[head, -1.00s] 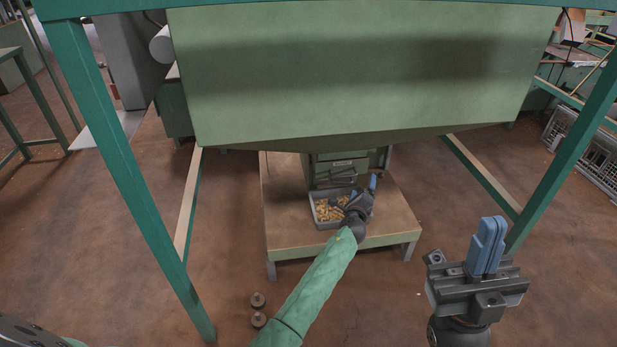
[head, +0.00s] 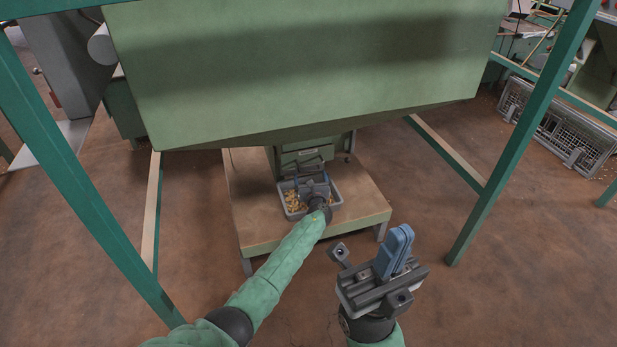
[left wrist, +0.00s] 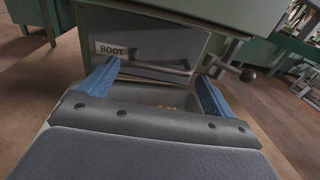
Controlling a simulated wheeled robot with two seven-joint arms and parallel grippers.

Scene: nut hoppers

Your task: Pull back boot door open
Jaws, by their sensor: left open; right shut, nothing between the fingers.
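The boot door (left wrist: 150,48) is a grey panel labelled "BOOT" with a dark bar handle across its lower part in the left wrist view. In the head view the boot (head: 303,156) sits under the big green hopper. My left gripper (left wrist: 158,85) is open, its blue fingers apart just in front of the door and below the handle, apart from it as far as I can tell. In the head view the left gripper (head: 313,187) is over the grey tray. My right gripper (head: 394,250) is shut and empty, in the right foreground.
A grey tray (head: 334,206) holding nuts sits on the low wooden platform (head: 365,205) under the boot. The green hopper (head: 300,80) hangs above. Green frame legs (head: 520,130) stand on both sides. A metal crate (head: 560,130) lies at the right. The floor in front is clear.

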